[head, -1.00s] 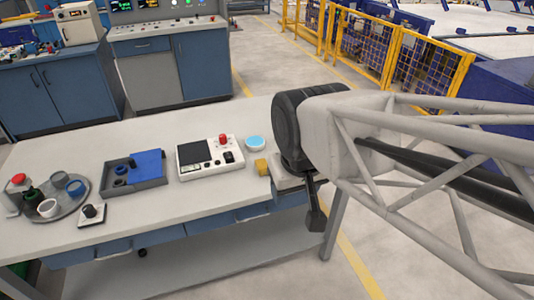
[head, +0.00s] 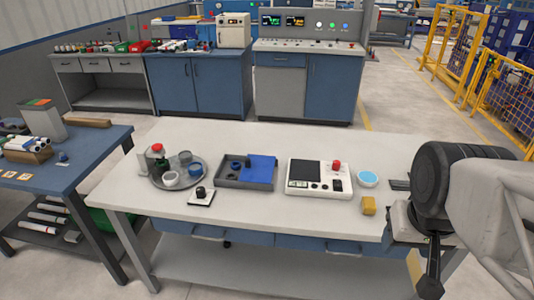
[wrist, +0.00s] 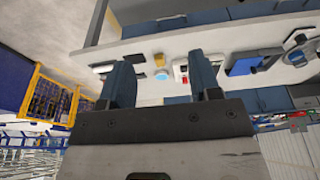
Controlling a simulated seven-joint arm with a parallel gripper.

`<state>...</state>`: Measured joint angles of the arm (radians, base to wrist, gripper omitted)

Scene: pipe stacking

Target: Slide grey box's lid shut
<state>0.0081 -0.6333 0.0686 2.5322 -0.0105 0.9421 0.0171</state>
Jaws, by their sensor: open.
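The grey box (head: 231,184) sits on the white table left of its middle in the head view. Its blue lid (head: 262,169) covers the right part, and the left part is open with dark round pieces (head: 236,165) inside. In the wrist view the blue lid (wrist: 243,66) shows upside down, right of my fingers. My gripper (wrist: 160,62) is open with nothing between its two fingers. It is off the table's right end, well away from the box; the arm partly hides it in the head view.
A white panel device (head: 319,179) with a red button stands right of the box. A round tray (head: 179,183) with cups and a small knob switch (head: 201,196) lie to the left.

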